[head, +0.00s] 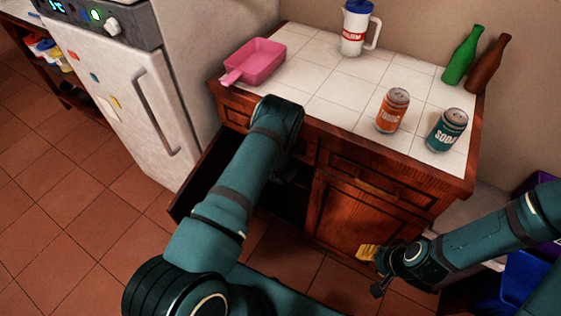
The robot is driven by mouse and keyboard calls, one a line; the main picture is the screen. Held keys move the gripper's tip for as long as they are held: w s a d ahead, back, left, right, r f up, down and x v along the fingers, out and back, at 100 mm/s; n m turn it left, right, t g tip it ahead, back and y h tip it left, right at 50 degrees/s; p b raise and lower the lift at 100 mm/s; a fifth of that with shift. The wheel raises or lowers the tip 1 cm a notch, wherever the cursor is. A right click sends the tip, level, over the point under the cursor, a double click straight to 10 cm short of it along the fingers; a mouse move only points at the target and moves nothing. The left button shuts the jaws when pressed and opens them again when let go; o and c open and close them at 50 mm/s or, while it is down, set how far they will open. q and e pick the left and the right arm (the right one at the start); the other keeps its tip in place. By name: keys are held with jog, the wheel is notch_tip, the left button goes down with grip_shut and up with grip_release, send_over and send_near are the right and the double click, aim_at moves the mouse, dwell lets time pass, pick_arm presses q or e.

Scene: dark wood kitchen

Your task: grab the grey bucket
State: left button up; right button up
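I cannot make out a grey bucket for certain in the head view. My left arm reaches to the front of the wooden cabinet (338,200). Its gripper is hidden behind the arm, near the dark opening on the cabinet's left side. My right gripper (378,272) is low in front of the cabinet, partly hidden by its wrist. Something small and yellow (366,252) shows beside it. I cannot tell whether that is held or whether the fingers are open.
The tiled top holds a pink pan (257,62), white jug (353,32), orange can (392,112), teal can (446,132), green bottle (460,58) and brown bottle (488,65). A white fridge (125,85) stands left. Purple (524,187) and blue (537,283) containers are right.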

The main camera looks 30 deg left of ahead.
pick_arm(q)
jog(key=shift+w+a+f, duration=0.2)
jog(key=shift+a+f, duration=0.05)
grip_shut()
jog(key=shift+r, duration=0.2)
